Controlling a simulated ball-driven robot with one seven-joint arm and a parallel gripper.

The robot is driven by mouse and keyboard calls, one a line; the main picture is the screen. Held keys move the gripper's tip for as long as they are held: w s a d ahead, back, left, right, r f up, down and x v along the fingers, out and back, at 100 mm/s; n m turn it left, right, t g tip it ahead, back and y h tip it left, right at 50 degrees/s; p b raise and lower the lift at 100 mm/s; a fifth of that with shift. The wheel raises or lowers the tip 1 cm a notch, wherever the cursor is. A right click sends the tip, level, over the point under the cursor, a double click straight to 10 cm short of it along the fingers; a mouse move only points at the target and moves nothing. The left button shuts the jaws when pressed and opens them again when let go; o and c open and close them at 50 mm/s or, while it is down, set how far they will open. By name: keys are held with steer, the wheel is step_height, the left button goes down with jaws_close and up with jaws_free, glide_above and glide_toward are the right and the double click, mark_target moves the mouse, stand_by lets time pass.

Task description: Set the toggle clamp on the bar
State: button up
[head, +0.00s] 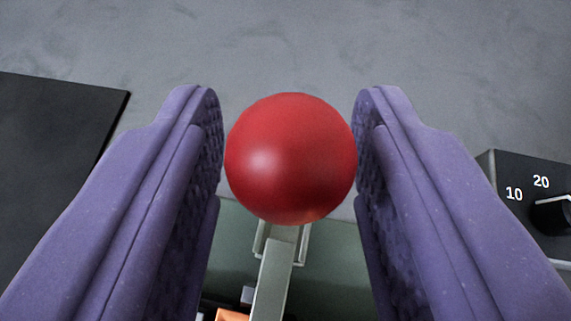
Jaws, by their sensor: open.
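The toggle clamp shows a red ball knob (291,158) at the end of a grey metal lever (273,277). The knob is in the middle of the head view, between the two purple fingers of my gripper (289,155). My gripper is open, with a narrow gap visible on each side of the knob. A metal bracket (303,243) shows behind the lever, below the knob. The lower end of the lever runs out of the picture, and I cannot make out the bar for certain.
A black flat panel (50,150) lies at the left. A dark box with a dial marked 10 and 20 (530,200) stands at the right, partly behind my finger. A small orange part (232,314) shows at the bottom. The grey surface (290,45) beyond the knob is clear.

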steer(key=shift+s+d+r, duration=0.2)
steer(key=shift+s+r, duration=0.05)
steer(key=shift+s, duration=0.1)
steer(key=p+v, duration=0.1)
steer(key=v, duration=0.6)
steer(key=shift+a, duration=0.25)
steer(key=s+a+r+t, duration=0.1)
steer(key=s+r, duration=0.3)
steer(key=r, duration=0.8)
steer(key=s+r+n+y, duration=0.1)
steer(key=s+r, duration=0.4)
steer(key=r, duration=0.6)
steer(key=s+a+r+t, duration=0.1)
steer(key=s+r, duration=0.3)
steer(key=r, duration=0.8)
steer(key=s+d+r, duration=0.1)
steer(key=s+r, duration=0.8)
steer(key=s, duration=0.4)
steer(key=s+d+r+m+t+h, duration=0.1)
steer(key=s+r, duration=0.8)
steer(key=s, duration=0.4)
steer(key=shift+r, duration=0.3)
